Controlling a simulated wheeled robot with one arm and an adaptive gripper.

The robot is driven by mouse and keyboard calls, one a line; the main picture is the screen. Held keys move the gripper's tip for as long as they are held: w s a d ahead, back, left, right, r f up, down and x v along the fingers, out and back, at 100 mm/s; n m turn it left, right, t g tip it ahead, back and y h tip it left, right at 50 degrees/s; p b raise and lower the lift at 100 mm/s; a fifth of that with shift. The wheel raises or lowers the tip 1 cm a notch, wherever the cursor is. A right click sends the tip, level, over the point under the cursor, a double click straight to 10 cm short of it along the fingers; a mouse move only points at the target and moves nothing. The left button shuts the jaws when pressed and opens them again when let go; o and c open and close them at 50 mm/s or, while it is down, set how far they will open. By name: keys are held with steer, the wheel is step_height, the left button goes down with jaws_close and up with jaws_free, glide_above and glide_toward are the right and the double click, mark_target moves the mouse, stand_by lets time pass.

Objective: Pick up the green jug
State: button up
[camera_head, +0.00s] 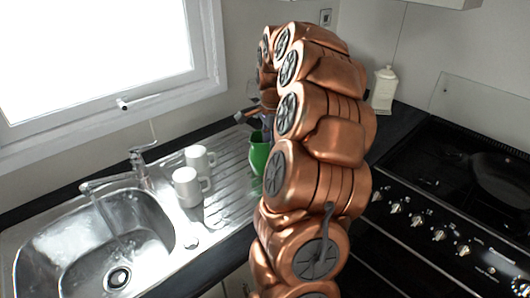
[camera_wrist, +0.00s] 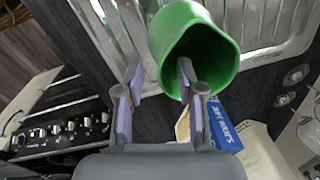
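The green jug (camera_head: 257,153) stands on the ribbed draining board of the sink, partly hidden behind my copper-coloured arm in the head view. In the wrist view the jug (camera_wrist: 205,25) is at top centre, its open mouth facing the camera. My gripper (camera_wrist: 158,76) is open. Its right fingertip overlaps the jug's mouth and its left fingertip is outside, left of the jug, so the near left wall lies between them. I cannot tell whether either finger touches it. In the head view my gripper (camera_head: 254,113) is just above the jug and mostly hidden.
Two white mugs (camera_head: 187,187) (camera_head: 200,159) stand on the draining board left of the jug. The sink basin (camera_head: 95,245) and tap (camera_head: 140,165) are further left. A white lidded canister (camera_head: 384,90) stands behind, near the hob (camera_head: 470,170). A blue box (camera_wrist: 222,125) shows near the jug.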

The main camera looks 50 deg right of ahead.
steer(key=shift+f, duration=0.55)
jaws_close()
stand_by(0.4)
